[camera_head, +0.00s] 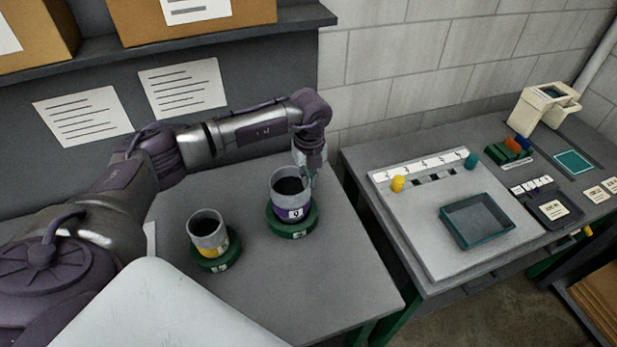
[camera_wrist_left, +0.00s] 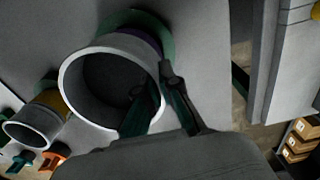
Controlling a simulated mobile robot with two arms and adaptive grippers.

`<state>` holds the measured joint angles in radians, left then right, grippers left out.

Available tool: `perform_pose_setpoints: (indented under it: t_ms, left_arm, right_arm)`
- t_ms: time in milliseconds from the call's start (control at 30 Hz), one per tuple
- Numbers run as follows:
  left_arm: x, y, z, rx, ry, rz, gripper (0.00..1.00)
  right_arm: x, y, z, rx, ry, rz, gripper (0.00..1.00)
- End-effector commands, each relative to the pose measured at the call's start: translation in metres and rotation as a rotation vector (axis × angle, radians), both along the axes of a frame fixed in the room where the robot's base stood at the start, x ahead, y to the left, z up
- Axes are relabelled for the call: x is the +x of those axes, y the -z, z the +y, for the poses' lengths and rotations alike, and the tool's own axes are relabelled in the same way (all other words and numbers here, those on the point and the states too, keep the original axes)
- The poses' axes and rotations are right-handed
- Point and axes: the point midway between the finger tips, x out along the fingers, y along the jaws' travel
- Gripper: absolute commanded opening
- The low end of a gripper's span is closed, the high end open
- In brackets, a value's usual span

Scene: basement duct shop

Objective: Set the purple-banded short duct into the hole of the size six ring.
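The purple-banded short duct (camera_head: 287,196) is a grey open cylinder with a white label. It stands upright at a green ring (camera_head: 291,230) on the grey table; whether it is fully seated is hard to tell. The ring's label is too small to read surely. The duct (camera_wrist_left: 85,112) and part of the ring (camera_wrist_left: 150,20) also show in the left wrist view. My left gripper (camera_head: 307,171) is at the duct's right rim. In the left wrist view its fingers (camera_wrist_left: 160,82) straddle the wall, one inside and one outside, and appear closed on it. My right gripper is out of view.
A yellow-banded duct (camera_head: 206,229) stands in another green ring (camera_head: 217,264) to the left. The table's front right is clear. Across a gap, the right bench holds a pale board (camera_head: 425,220), a teal-rimmed tray (camera_head: 510,229) and small coloured pieces. A shelf (camera_head: 230,36) overhangs the back.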

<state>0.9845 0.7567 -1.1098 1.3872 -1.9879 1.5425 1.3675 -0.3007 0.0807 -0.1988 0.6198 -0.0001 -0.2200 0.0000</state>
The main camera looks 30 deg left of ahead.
Motion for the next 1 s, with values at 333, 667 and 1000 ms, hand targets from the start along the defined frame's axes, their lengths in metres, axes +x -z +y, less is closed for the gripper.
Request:
perform_pose_setpoints:
  t_ms: [333, 667, 1000]
  left_arm:
    - [0.0, 0.012, 0.0, 0.0, 0.0, 0.0, 0.0]
    - [0.0, 0.021, 0.0, 0.0, 0.0, 0.0, 0.0]
    - [0.0, 0.02, 0.0, 0.0, 0.0, 0.0, 0.12]
  right_arm:
    - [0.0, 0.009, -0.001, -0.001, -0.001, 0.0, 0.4]
    - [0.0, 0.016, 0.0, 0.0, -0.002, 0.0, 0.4]
    - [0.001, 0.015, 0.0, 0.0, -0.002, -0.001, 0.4]
